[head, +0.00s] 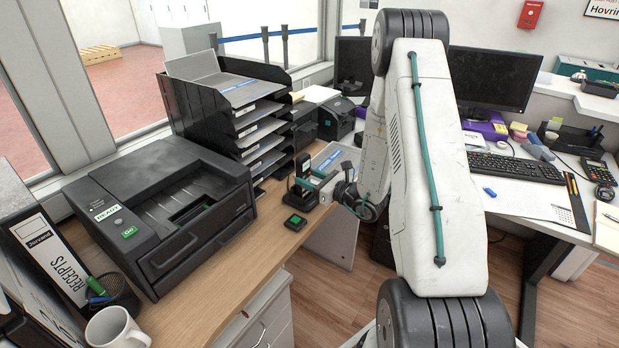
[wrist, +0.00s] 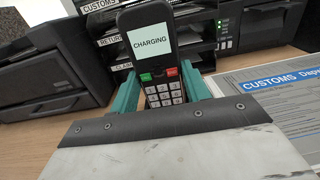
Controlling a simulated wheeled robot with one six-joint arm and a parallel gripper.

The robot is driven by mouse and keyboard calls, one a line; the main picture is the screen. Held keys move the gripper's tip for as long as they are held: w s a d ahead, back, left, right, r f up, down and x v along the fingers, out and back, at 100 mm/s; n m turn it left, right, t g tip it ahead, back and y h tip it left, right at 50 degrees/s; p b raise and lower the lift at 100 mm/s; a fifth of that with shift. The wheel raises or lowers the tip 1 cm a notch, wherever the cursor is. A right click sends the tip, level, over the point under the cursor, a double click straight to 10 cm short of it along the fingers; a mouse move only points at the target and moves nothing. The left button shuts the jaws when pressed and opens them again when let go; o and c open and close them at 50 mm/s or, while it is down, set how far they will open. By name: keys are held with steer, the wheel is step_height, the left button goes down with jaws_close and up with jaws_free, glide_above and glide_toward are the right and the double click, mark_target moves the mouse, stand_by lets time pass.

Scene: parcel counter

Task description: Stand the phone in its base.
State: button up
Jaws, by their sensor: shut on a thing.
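The phone (wrist: 157,55) is dark, with a lit screen reading "CHARGING" and a keypad. It stands upright between the teal fingers of my gripper (wrist: 167,94), which is shut on it. In the head view the phone (head: 302,166) stands on the wooden counter's right part, at its black base (head: 301,198), and my gripper (head: 323,186) reaches it from the right. The phone's lower end looks to be in the base, but the fingers and the wrist hide the joint. The base is not clearly seen in the wrist view.
A small black box with a green top (head: 294,222) lies in front of the base. A black printer (head: 160,215) stands left and a tray stack (head: 225,115) behind. A customs leaflet (wrist: 270,95) lies right of the phone. The counter's front strip is clear.

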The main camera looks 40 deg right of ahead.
steer(key=o, duration=1.2)
steer(key=shift+c, duration=0.2)
steer(key=shift+s, duration=0.1)
steer(key=v, duration=0.7)
steer(key=shift+s+d, duration=0.15)
steer(key=shift+s, duration=0.15)
